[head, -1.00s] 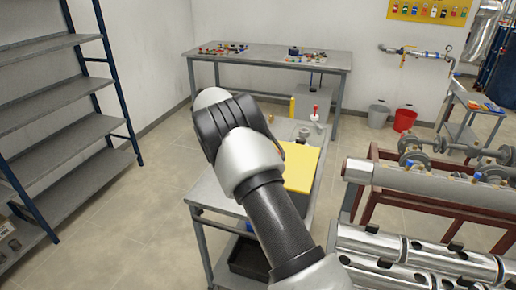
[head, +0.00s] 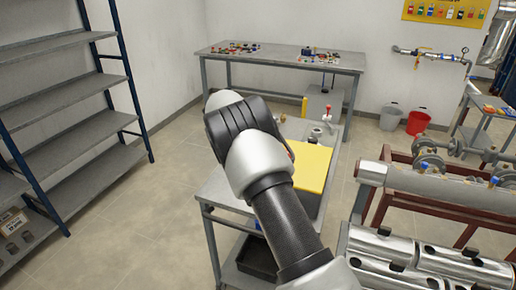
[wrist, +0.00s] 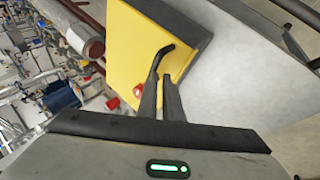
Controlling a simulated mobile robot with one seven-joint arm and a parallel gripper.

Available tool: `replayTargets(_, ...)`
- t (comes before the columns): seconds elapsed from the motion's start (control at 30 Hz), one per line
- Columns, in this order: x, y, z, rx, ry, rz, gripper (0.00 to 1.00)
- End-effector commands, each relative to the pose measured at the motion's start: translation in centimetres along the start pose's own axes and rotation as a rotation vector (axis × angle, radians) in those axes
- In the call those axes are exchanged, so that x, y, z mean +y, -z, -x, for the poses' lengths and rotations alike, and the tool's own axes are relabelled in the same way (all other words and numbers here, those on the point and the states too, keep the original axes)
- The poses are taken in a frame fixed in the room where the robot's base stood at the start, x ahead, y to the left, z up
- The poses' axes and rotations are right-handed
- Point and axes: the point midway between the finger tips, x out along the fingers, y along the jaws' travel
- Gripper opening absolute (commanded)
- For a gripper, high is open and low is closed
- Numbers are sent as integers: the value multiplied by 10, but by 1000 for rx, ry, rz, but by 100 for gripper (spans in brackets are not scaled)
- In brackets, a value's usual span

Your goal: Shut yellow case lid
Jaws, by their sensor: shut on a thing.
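The yellow case lid (head: 312,166) shows as a flat yellow panel on the cart in the head view, partly behind my arm. In the wrist view the yellow case (wrist: 142,40) has a dark grey side and a black bent handle (wrist: 168,50). My gripper (wrist: 161,80) is shut at the near end of this handle. Small red parts (wrist: 137,91) show beside the fingers. In the head view my gripper is hidden behind my arm. How far the lid stands open cannot be told.
The grey cart (head: 222,190) has bare top at its near left. A valve-like part and a red-topped item (head: 328,113) stand at its far end. Steel tubes (head: 425,260) and a pipe rack (head: 440,192) crowd the right. Shelving (head: 75,110) stands left, with open floor between.

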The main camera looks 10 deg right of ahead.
Motion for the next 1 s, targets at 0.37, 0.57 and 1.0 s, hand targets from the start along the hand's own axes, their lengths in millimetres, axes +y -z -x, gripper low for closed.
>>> replayTargets(0.37,-4,-3,76,0,5,1,0)
replayTargets(0.57,-1,-2,126,4,5,0,0)
replayTargets(1.0,10,-2,178,0,15,-3,0)
